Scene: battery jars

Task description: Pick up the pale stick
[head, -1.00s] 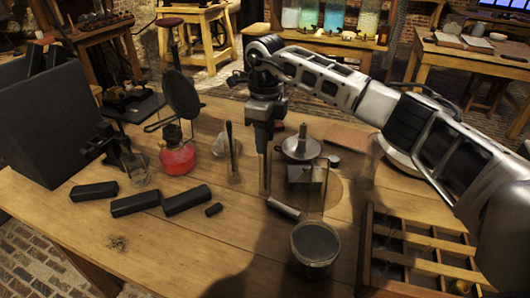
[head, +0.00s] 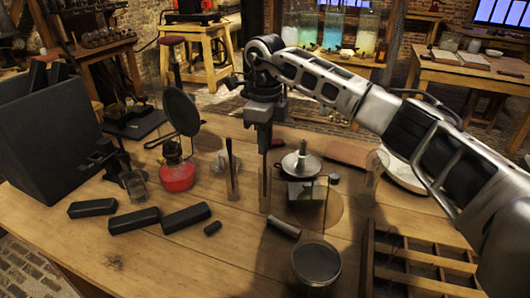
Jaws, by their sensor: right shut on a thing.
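My right gripper (head: 263,138) points straight down in the head view and is shut on the upper end of a thin upright stick (head: 265,172). The stick looks grey in this light, so I cannot tell for sure that it is the pale one. Its lower part stands inside or just behind a small clear glass jar (head: 265,201); I cannot tell whether it touches the bottom. A similar glass jar (head: 232,189) with a darker upright rod stands just to the left. My left gripper is not in view.
A red lamp (head: 177,177) and several black blocks (head: 187,216) lie to the left. A short cylinder (head: 284,227) and a round jar (head: 316,263) are in front. A metal-topped device (head: 302,164) stands close right. A divided wooden tray (head: 418,258) is at front right.

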